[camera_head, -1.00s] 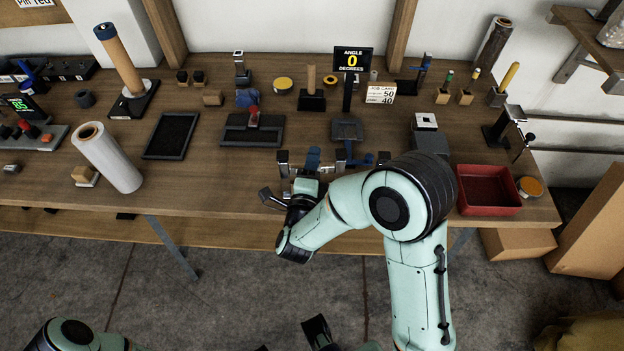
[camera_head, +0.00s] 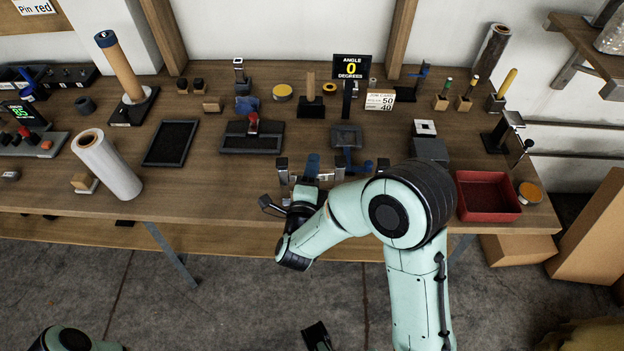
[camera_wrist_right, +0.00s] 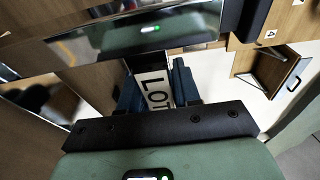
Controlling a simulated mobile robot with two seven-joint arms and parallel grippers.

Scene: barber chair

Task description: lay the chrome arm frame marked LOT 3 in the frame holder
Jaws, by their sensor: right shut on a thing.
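My right gripper (camera_head: 304,188) is at the front middle of the bench, partly hidden by my own arm. In the right wrist view its dark blue fingers (camera_wrist_right: 158,88) are shut on the chrome arm frame (camera_wrist_right: 150,38), a shiny bar lying across the picture. A white label reading "LO…" (camera_wrist_right: 157,90) shows between the fingers; its number is hidden. In the head view chrome uprights (camera_head: 283,168) stand around the gripper; I cannot tell which belong to the frame and which to the frame holder. A dark tip, apparently my left gripper (camera_head: 317,336), shows at the bottom edge; its jaws are unclear.
Behind stand a black stand with a red knob (camera_head: 252,134) and the angle display (camera_head: 351,67), reading 0 degrees. A red tray (camera_head: 487,196) is on the right, a black tray (camera_head: 171,143) and a white roll (camera_head: 106,164) on the left. Bare bench lies left of the gripper.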

